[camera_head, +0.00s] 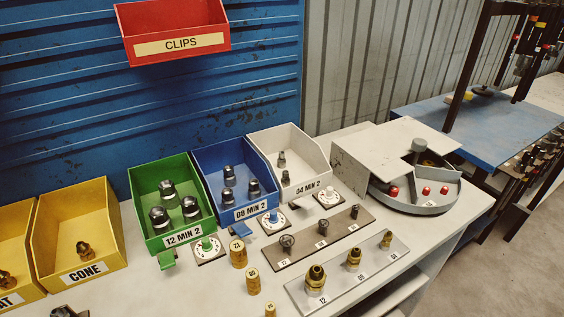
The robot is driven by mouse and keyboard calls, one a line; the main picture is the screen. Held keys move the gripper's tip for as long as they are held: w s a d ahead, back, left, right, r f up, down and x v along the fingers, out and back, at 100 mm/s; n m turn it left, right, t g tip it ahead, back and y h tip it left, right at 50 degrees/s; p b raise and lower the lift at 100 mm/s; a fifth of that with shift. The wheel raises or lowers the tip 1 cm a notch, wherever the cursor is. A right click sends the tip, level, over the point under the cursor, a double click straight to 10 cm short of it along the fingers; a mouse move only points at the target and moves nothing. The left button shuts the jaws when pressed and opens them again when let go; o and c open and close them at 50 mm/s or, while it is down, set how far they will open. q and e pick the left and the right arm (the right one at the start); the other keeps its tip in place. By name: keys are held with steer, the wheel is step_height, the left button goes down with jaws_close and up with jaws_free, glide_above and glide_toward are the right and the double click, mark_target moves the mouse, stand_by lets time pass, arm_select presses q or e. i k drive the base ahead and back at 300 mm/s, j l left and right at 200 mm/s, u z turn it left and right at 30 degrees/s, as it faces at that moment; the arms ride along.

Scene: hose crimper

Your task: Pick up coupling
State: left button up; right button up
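Dark metal couplings lie in three labelled bins. The green "12 MIN 2" bin (146,187) holds three large couplings (160,217). The blue "08 MIN 2" bin (211,168) holds three smaller couplings (228,176). The white "04 MIN 2" bin (310,150) holds two small, lighter couplings (282,159). Which one the task means cannot be told from this view. Neither of my grippers is in view.
Yellow bins (100,203) with brass-and-dark fittings stand at the left. In front are a brown board (304,246) and a grey board (376,266) with upright pieces, and several brass cylinders (238,254). A grey machine (390,150) stands right. A red "CLIPS" bin (150,18) hangs above.

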mark_target(286, 180)
steer(key=i+l, duration=0.1)
steer(key=l, duration=0.55)
steer(key=i+l+u, duration=0.1)
steer(key=l, duration=1.2)
steer(key=i+u, duration=0.05)
